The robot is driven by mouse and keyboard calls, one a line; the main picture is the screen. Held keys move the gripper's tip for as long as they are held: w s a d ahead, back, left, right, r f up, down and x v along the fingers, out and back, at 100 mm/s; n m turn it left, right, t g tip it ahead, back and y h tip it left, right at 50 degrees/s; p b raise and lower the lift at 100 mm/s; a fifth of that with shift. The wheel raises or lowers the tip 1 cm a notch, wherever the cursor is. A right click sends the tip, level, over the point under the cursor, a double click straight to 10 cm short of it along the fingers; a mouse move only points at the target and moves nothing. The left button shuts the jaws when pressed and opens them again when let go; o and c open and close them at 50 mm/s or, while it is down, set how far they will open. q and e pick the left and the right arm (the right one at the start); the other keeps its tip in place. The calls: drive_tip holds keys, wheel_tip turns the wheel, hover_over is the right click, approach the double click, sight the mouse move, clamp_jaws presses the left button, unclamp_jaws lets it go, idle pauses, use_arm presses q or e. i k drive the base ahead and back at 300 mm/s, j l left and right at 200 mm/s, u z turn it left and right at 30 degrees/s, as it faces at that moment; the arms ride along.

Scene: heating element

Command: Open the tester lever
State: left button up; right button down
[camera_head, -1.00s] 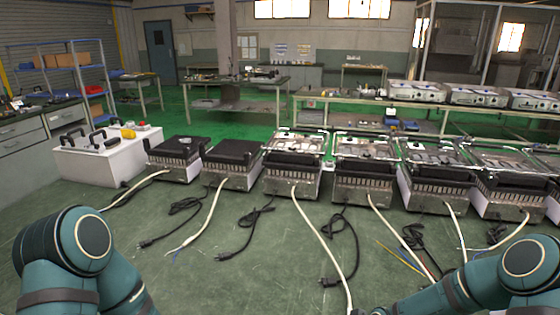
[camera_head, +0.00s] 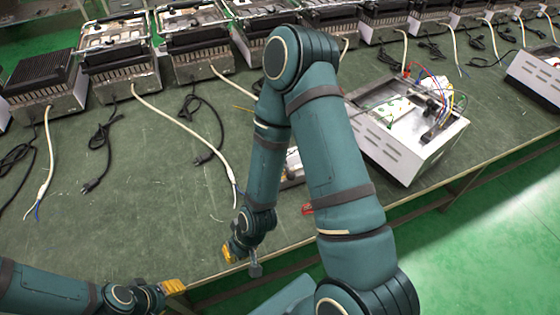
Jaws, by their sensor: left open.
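I cannot make out a tester lever for certain now. A small pale device (camera_head: 293,166) on the bench is mostly hidden behind my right arm, and I cannot tell what it is. A small red piece (camera_head: 307,209) lies near it, partly covered by the arm. My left gripper (camera_head: 174,287), with yellow fingertips, is at the bench's front edge at lower left, open and touching nothing visible. My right gripper (camera_head: 242,256) hangs down near the front edge, right of the left one. Its finger opening is unclear, and I see nothing in it.
A white open case (camera_head: 400,152) with coloured wires stands right of my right arm. Several grill-like heaters (camera_head: 120,62) line the back, with white cables (camera_head: 185,125) and black plugs (camera_head: 97,180) in front. The middle left of the green bench (camera_head: 150,215) is clear.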

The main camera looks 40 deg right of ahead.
sight(290, 176)
drive_tip(key=z, duration=1.25)
